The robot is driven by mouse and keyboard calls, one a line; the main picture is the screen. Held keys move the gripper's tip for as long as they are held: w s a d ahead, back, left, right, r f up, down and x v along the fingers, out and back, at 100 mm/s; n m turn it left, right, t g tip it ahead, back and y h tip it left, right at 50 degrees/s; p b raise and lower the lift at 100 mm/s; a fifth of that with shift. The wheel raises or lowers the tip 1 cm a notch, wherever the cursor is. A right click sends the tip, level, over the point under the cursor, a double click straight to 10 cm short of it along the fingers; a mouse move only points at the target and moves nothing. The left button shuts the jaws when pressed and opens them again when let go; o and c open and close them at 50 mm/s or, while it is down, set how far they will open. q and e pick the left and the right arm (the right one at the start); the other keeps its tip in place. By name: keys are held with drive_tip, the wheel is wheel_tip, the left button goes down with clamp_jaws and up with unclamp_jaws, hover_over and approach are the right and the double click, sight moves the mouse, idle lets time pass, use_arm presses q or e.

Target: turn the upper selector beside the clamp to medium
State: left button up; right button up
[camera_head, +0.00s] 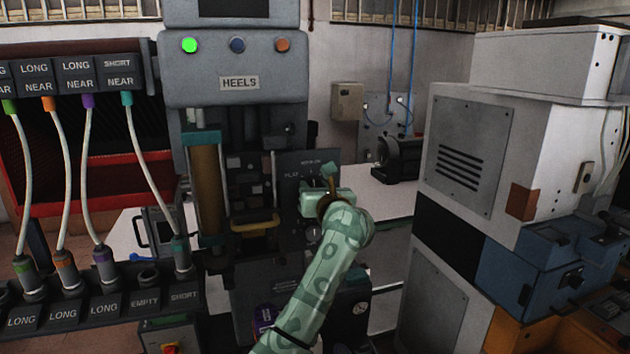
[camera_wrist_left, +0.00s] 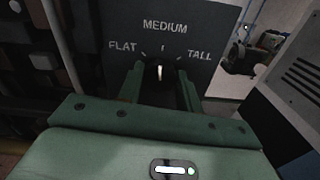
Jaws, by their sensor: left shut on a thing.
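The upper selector (camera_wrist_left: 160,72) is a dark knob with a white pointer line, on a dark panel (camera_wrist_left: 205,30) marked FLAT, MEDIUM and TALL. The white line stands about upright, towards the MEDIUM mark at the top. My left gripper (camera_wrist_left: 160,85) is shut on the selector, with one green finger on each side of it. In the head view my left gripper (camera_head: 326,184) is at the panel (camera_head: 293,162), right of the press's clamp area, and covers the selector. My right gripper is not in view.
The grey HEELS press (camera_head: 238,84) stands left of my gripper, with a lit green lamp (camera_head: 189,45). Cables hang from a labelled rack (camera_head: 75,75) at the left. A white cabinet (camera_head: 495,140) stands at the right. A pale table (camera_head: 385,200) lies behind my arm.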

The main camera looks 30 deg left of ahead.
use_arm(q)
drive_tip(key=shift+m+p, duration=0.4)
drive_tip(key=shift+m, duration=0.1)
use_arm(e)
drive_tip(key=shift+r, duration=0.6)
use_arm(q)
drive_tip(key=o, duration=1)
drive_tip(key=shift+d, duration=0.1)
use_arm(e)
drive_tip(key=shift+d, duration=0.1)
